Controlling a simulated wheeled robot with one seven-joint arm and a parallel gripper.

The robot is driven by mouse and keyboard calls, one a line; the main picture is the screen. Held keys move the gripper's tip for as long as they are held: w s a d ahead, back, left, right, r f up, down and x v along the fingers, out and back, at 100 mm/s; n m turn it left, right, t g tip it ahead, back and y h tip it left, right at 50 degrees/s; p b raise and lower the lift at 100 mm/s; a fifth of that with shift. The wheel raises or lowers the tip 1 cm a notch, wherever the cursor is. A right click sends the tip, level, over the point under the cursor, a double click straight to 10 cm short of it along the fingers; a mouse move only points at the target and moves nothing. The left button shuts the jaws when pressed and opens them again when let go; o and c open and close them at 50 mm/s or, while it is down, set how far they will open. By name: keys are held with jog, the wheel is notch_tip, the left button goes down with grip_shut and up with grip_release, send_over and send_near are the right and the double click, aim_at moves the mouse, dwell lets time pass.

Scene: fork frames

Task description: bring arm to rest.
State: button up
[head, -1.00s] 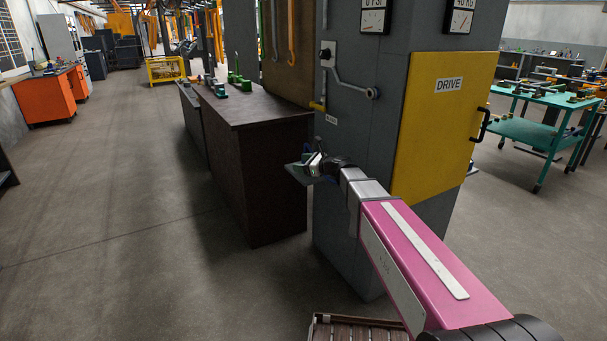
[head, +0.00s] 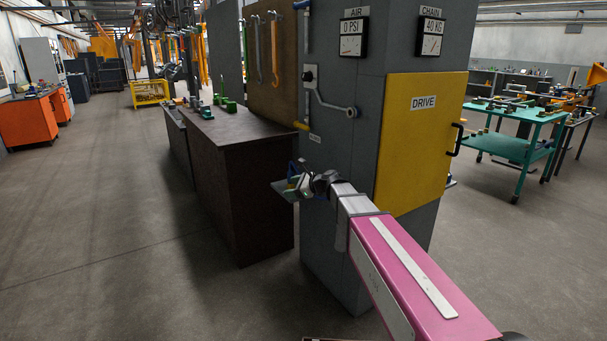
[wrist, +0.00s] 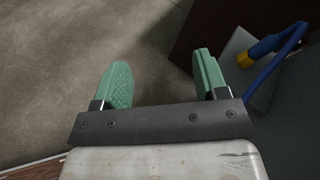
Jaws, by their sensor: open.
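My pink arm reaches out from the lower right of the head view, in front of the grey column. My gripper (head: 294,187) is at its end, small and partly hidden by the wrist, close to the column's left side. In the wrist view my gripper (wrist: 161,82) shows two green fingers spread wide apart. Nothing is between them; bare concrete floor lies beyond.
The grey column (head: 345,250) carries gauges, a lever (head: 333,106) and a yellow DRIVE door (head: 420,150). A dark bench (head: 255,190) stands left of it. A blue cable with a yellow end (wrist: 262,50) is right of my fingers. Open floor (head: 100,240) lies left.

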jog(key=s+d+f+n+g+h, duration=0.1)
jog(key=s+d+f+n+h, duration=0.3)
jog(key=d, duration=0.6)
jog(key=s+d+f+n+g+h, duration=0.2)
jog(key=s+d+f+n+h, duration=0.2)
jog(key=s+d+f+n, duration=0.4)
jog(key=s+d+f+n+g+h, duration=0.2)
jog(key=s+d+f+n+h, duration=0.3)
jog(key=s+d+f, duration=0.4)
jog(key=s+d+n, duration=0.1)
jog(key=s+d, duration=0.3)
jog(key=shift+s+d, duration=0.2)
jog(key=shift+d, duration=0.2)
jog(key=shift+o, duration=0.3)
jog(key=shift+f, duration=0.1)
